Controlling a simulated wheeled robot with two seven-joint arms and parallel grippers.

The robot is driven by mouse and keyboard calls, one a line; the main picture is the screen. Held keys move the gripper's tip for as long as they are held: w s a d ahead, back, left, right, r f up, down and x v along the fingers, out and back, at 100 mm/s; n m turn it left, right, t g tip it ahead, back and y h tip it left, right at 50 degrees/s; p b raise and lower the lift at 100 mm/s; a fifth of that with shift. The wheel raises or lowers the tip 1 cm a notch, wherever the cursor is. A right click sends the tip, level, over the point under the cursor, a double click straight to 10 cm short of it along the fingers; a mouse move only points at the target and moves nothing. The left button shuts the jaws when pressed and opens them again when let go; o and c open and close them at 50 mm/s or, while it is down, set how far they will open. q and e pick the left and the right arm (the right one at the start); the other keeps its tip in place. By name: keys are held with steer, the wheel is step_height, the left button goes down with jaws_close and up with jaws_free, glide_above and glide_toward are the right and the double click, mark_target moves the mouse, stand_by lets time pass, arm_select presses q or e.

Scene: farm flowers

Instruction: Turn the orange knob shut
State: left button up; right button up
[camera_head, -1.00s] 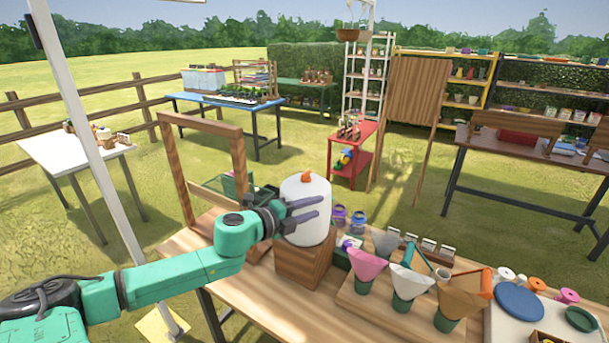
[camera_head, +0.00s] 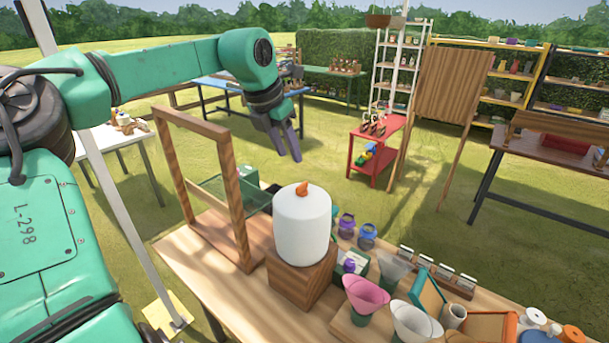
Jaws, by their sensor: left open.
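The orange knob (camera_head: 302,188) sits on top of a white rounded tank (camera_head: 302,226). The tank stands upright on a wooden block (camera_head: 297,277) on the wooden table. My left gripper (camera_head: 287,146) is open and empty, pointing down, above and slightly left of the knob in the picture and apart from it. Its arm comes in high from the left. My right gripper is not in view.
A wooden frame (camera_head: 235,190) stands on the table left of the tank. Purple-lidded jars (camera_head: 347,223), a pink funnel (camera_head: 366,292) and a white funnel (camera_head: 416,321) stand to the right. The air above the tank is clear.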

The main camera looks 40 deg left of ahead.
mark_target(301, 184)
arm_select(q)
steer(key=x, duration=0.2)
steer(key=p+x, duration=0.1)
steer(key=x, duration=0.1)
steer(key=p+x, duration=0.1)
steer(key=x, duration=0.1)
steer(key=shift+s+f, duration=0.3)
steer(key=shift+f, duration=0.05)
steer(key=w+f, duration=0.1)
steer(key=f, duration=0.1)
steer(key=w+f+p, duration=0.1)
steer(key=w+f, duration=0.1)
steer(key=shift+w+f, duration=0.1)
steer(key=shift+w, duration=0.05)
steer(key=shift+s, duration=0.45)
steer(key=shift+s+r, duration=0.15)
steer(key=shift+r, duration=0.05)
steer(key=c, duration=0.6)
jaws_close()
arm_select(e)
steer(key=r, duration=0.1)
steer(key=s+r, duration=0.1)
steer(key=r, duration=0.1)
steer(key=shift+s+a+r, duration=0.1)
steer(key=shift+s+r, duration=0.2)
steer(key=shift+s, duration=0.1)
